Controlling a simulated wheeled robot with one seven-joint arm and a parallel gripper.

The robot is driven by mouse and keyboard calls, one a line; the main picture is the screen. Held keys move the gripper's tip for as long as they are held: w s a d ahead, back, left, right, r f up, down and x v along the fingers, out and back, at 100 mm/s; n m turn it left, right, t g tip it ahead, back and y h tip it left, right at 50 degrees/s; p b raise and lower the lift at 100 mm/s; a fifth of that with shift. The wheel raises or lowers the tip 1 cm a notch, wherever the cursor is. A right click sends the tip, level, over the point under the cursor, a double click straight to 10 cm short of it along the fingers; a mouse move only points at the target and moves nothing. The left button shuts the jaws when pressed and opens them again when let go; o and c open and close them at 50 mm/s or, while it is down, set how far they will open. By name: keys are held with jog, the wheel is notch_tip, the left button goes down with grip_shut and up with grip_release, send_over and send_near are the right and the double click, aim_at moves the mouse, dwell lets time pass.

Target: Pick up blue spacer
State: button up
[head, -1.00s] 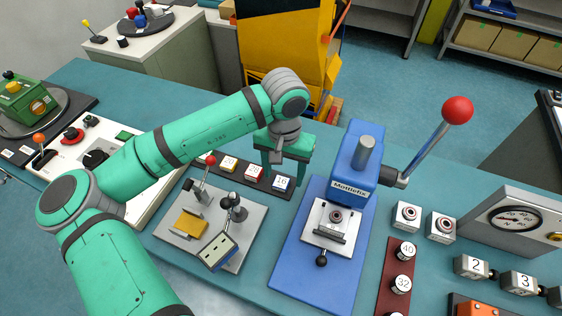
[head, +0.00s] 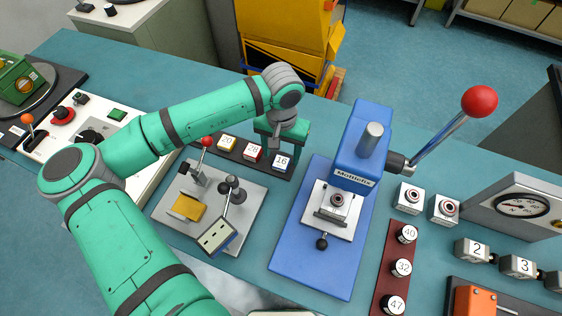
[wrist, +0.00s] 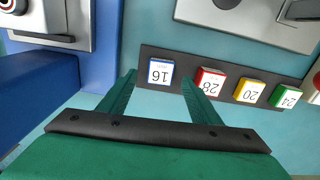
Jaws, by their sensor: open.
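The blue spacer (head: 282,161) is a small block with a white top marked 16. It sits at the right end of a dark strip on the teal bench. In the wrist view the blue spacer (wrist: 160,71) shows just beyond and between the fingertips. My gripper (head: 279,140) is open and empty, just behind the spacer in the head view. My gripper's two green fingers (wrist: 159,80) stand on either side of the spacer's line in the wrist view. I cannot tell the height gap between fingertips and spacer.
A red spacer (head: 253,153) and a yellow spacer (head: 227,143) stand beside it on the strip (head: 239,154). A green spacer (wrist: 285,97) is at the far end. A blue press (head: 357,150) stands close on the right, and a grey fixture plate (head: 245,210) lies in front.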

aim_at(281, 162)
jog(key=shift+a+f, duration=0.1)
jog(key=shift+f, duration=1.5)
jog(key=c, duration=1.2)
jog(key=shift+r, duration=0.15)
